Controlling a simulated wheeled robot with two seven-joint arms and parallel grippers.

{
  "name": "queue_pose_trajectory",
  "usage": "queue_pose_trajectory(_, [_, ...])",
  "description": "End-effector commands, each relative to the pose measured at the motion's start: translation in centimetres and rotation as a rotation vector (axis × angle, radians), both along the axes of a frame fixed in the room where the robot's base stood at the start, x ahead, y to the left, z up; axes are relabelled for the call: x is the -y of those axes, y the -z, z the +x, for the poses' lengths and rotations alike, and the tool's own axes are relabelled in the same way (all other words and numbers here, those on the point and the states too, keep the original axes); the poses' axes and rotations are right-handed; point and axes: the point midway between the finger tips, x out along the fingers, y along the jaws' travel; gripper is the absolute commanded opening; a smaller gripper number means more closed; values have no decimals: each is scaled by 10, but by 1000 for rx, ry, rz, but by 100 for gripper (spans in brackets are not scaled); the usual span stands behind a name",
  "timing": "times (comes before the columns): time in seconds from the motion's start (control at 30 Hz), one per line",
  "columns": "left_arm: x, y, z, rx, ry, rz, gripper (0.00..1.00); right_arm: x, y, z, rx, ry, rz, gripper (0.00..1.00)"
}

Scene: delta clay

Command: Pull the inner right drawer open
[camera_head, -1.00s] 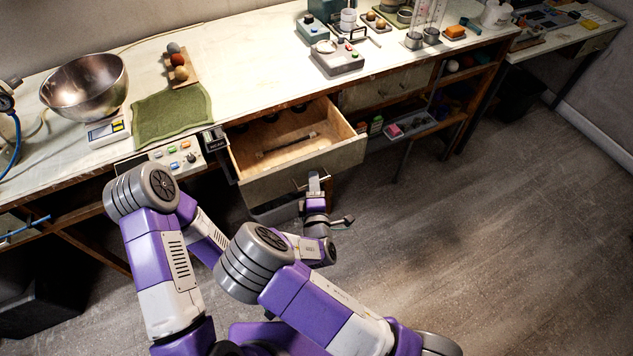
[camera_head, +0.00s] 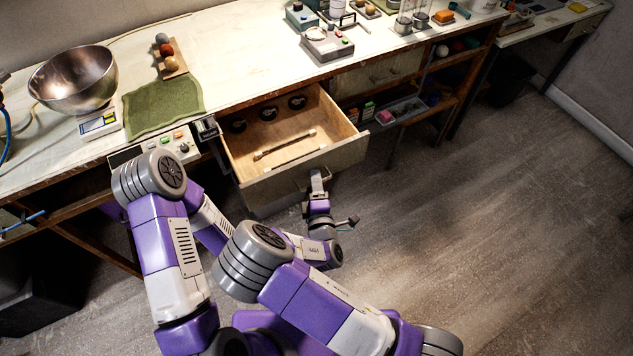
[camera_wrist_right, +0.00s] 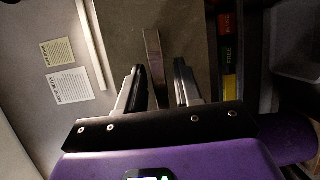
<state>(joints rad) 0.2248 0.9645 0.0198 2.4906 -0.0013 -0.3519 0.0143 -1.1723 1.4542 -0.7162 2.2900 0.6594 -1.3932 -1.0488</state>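The open drawer (camera_head: 305,180) under the workbench is pulled well out, showing its wooden inside. Its grey front has a bar handle, which shows in the right wrist view (camera_wrist_right: 154,55) as a brown strip. My right gripper (camera_head: 316,176) is at the drawer front in the head view. In the right wrist view its two fingers (camera_wrist_right: 158,82) stand apart on either side of the handle, with a gap visible at least on the right side. My left arm (camera_head: 160,235) is at the left; its gripper is not visible.
Dark round items (camera_head: 268,113) and thin tools (camera_head: 290,145) lie in the drawer. A closed drawer (camera_head: 375,77) and a shelf with boxes (camera_head: 400,110) are to its right. A steel bowl (camera_head: 75,80) and green cloth (camera_head: 163,106) are on the bench. Floor at right is clear.

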Motion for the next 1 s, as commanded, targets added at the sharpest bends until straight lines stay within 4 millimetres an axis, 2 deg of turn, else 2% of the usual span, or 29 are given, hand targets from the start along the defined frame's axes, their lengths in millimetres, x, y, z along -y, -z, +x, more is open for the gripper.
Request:
queue_pose_trajectory(0.37, [0, -1, 0, 0, 0, 0, 43, 1, 0, -4, -1, 2, 0, 40])
queue_pose_trajectory(0.73, [0, -8, 0, 0, 0, 0, 43, 6, 0, -61, -3, 0, -2, 40])
queue_pose_trajectory(1.0, [0, -9, 0, 0, 0, 0, 43, 8, 0, -76, 0, 1, 0, 40])
